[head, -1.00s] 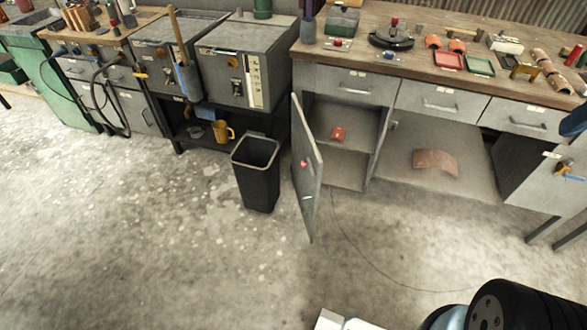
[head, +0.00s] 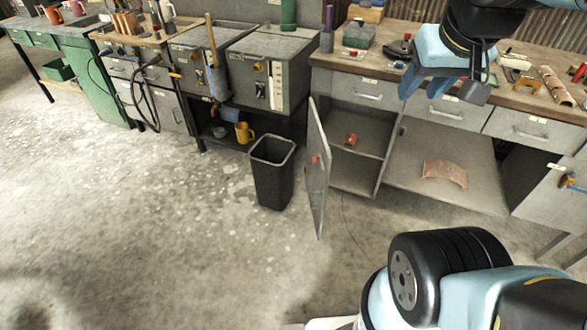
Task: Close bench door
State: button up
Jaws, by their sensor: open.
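The bench door (head: 318,172) is a grey metal panel. It stands open on the left side of the bench cupboard, swung outward toward me, with a small red item on its face. The open cupboard (head: 352,176) shows a shelf with a small red-orange object (head: 351,140) on it. My gripper (head: 436,96) is raised in front of the bench drawers, to the right of the door and well apart from it. Its blue-grey fingers are apart and empty.
A black bin (head: 272,178) stands on the floor just left of the door. The wooden benchtop (head: 420,75) holds several tools and trays. The floor in front of the door is clear.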

aim_at(317, 180)
jog(key=u, duration=0.15)
jog(key=i, duration=1)
jog(key=u, duration=0.1)
jog(key=k, duration=0.4)
jog(key=u, duration=0.05)
